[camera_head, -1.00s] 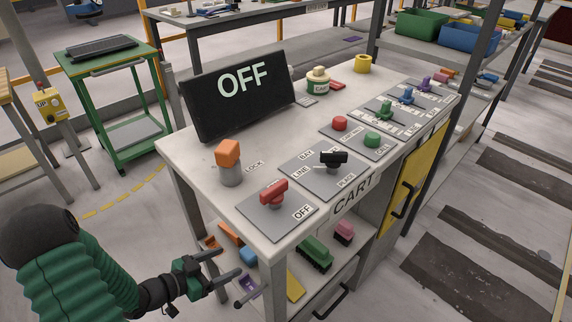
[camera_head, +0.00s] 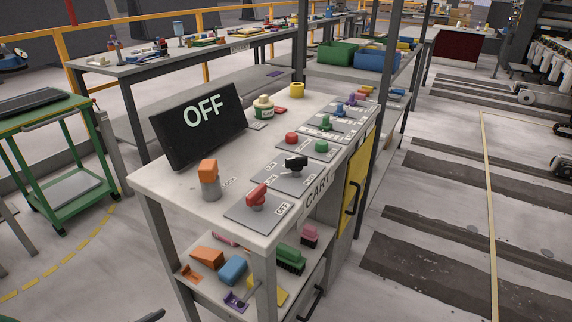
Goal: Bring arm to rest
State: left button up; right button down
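No gripper shows in the head view now. Only a small dark piece, probably part of my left arm, shows at the bottom edge, left of centre. The cart (camera_head: 150,182) stands in the middle with a pale top. On it are a black display (camera_head: 199,124) reading OFF, an orange-topped lock post (camera_head: 209,178), a red switch handle (camera_head: 257,196) at the OFF label, a black switch handle (camera_head: 296,163), and red (camera_head: 291,138) and green (camera_head: 321,146) buttons. Nothing of mine touches the cart in view.
The cart's lower shelf holds an orange block (camera_head: 207,257), a blue block (camera_head: 232,269) and a green brush (camera_head: 290,258). A green side table (camera_head: 45,118) stands at left. A long workbench (camera_head: 160,57) is behind. Open floor (camera_head: 440,215) lies at right.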

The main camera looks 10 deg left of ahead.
pick_arm(q)
jog(key=s+d+r+n+g+y, duration=0.2)
jog(key=s+d+g, duration=0.15)
jog(key=d, duration=0.45)
jog(key=s+d+r+n+g+y, duration=0.25)
jog(key=d+g, duration=0.25)
jog(key=d, duration=0.3)
notch_tip(320, 180, up, 32)
jog(key=p, duration=3.1)
jog(key=shift+s+d+p, duration=0.2)
jog(key=shift+s+p, duration=0.2)
jog(key=shift+s, duration=0.05)
jog(key=shift+g+h, duration=0.25)
